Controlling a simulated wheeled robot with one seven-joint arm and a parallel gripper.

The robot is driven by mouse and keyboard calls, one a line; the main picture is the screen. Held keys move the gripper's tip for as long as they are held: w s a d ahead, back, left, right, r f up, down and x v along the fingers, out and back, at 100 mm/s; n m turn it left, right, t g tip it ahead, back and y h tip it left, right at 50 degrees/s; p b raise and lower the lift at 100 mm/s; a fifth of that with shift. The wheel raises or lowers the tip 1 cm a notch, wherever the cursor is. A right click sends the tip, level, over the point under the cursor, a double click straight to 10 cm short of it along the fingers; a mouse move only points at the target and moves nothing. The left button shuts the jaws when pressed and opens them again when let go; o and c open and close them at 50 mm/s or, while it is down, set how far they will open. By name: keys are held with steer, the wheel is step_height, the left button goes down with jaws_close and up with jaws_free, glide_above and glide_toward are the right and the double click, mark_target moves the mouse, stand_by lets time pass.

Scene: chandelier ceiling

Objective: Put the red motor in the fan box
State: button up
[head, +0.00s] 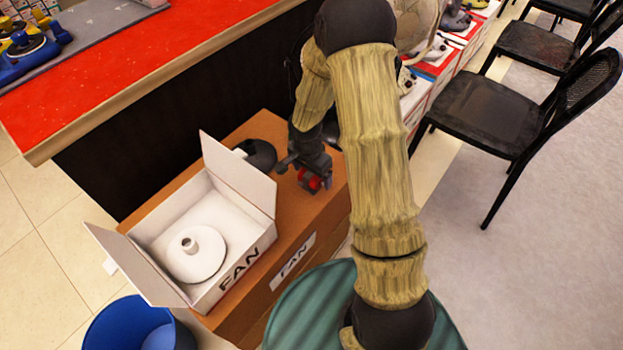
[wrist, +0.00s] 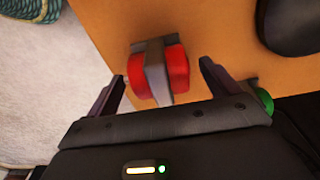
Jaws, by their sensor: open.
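The red motor (head: 313,181), red with a grey middle band, rests on the orange-brown surface (head: 330,204) to the right of the fan box. In the wrist view the motor (wrist: 176,68) lies between and just ahead of the two fingers of my gripper (wrist: 162,82). The gripper is open, with a gap on both sides of the motor. In the head view my gripper (head: 306,170) is over the motor and partly hides it. The white fan box (head: 233,278), marked FAN, is open with its flaps up. A white round base with a short stem (head: 194,252) lies inside it.
A black round part (head: 258,154) lies behind the box, near its raised flap. A blue bin (head: 130,328) stands at the front left. A red-topped counter (head: 130,85) runs behind. Black chairs (head: 490,110) stand to the right.

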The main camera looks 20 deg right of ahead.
steer(key=shift+d+f, duration=0.1)
steer(key=shift+f, duration=0.7)
steer(key=shift+w+r, duration=0.1)
steer(key=c, duration=1.6)
step_height(320, 180, up, 10)
steer(key=p, duration=0.3)
steer(key=shift+p, duration=0.3)
